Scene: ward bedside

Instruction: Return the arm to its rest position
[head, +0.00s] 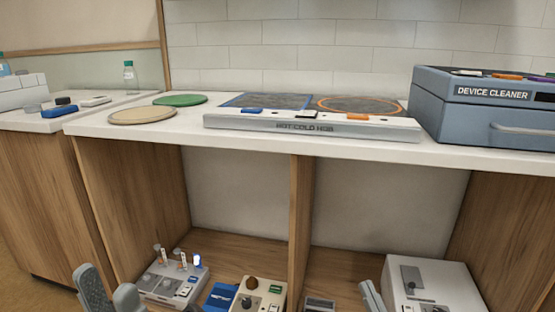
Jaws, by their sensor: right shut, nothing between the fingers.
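My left gripper (105,280) shows at the bottom left edge. Its two grey fingers stand apart with nothing between them. My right gripper (370,294) shows at the bottom edge, right of centre, and only the tips of its fingers are in view. It is shut and empty. Both grippers are low in the picture, below the counter top (240,137), in front of the open lower shelves. The rest of both arms is out of view.
A hot-cold hub (310,125) and a blue-grey device cleaner box (480,125) stand on the counter, with green (180,100) and tan (142,116) discs. Below are a grey switch device (172,280), a cream device (262,292) and a white box (440,282).

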